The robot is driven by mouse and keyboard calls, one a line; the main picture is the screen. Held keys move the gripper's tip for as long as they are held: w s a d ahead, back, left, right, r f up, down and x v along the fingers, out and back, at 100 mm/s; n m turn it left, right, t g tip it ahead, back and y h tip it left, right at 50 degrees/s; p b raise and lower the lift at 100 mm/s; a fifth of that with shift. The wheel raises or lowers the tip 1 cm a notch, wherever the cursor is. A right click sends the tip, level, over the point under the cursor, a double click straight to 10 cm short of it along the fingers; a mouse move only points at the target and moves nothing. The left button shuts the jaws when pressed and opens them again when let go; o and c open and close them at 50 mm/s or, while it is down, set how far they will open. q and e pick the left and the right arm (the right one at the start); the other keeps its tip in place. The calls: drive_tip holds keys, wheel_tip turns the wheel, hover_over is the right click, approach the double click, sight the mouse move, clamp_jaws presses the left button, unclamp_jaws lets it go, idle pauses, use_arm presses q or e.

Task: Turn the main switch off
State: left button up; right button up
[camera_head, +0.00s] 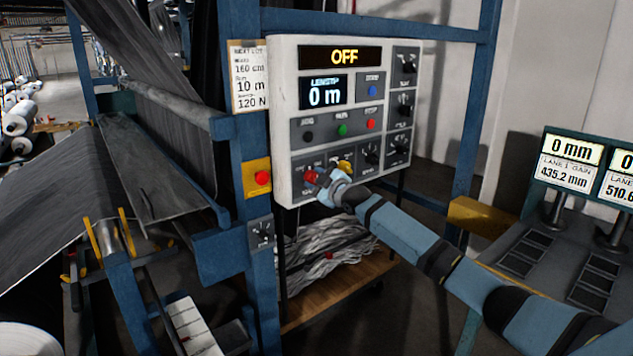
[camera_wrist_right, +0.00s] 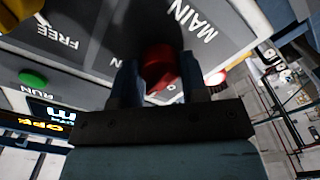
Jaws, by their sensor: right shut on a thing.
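The main switch is a red knob (camera_head: 311,177) at the lower left of the white control panel (camera_head: 285,110). In the right wrist view the red knob (camera_wrist_right: 160,65) sits between my fingers, beside the label MAIN. My right gripper (camera_head: 320,178) is shut on the red knob; it also shows in the right wrist view (camera_wrist_right: 160,85). The display (camera_head: 344,56) at the top of the panel reads OFF. The length display (camera_head: 325,93) reads 0 m. The gripper partly hides the knob and its markings in the head view. My left gripper is not in view.
A red stop button on a yellow plate (camera_head: 258,178) is on the blue post left of the panel. Black knobs (camera_head: 405,108) line the panel's right side. A desk with lane displays (camera_head: 566,165) stands at the right. Grey fabric (camera_head: 70,190) hangs at the left.

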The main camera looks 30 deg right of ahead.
drive_tip(key=n+p, duration=0.1)
drive_tip(key=n, duration=0.1)
drive_tip(key=n+p, duration=0.1)
drive_tip(key=n, duration=0.1)
drive_tip(key=shift+r+n, duration=0.2)
drive_tip(key=shift+n, duration=0.1)
drive_tip(key=shift+n+p, duration=0.6)
drive_tip(key=shift+n, duration=1.4)
drive_tip(key=shift+f, duration=0.1)
drive_tip(key=o, duration=0.9)
drive_tip(key=s, duration=0.4)
drive_tip(key=s+b, duration=0.1)
drive_tip(key=s, duration=0.4)
drive_tip(key=s+d+b, duration=0.1)
drive_tip(key=s, duration=0.3)
drive_tip(key=shift+s, duration=0.4)
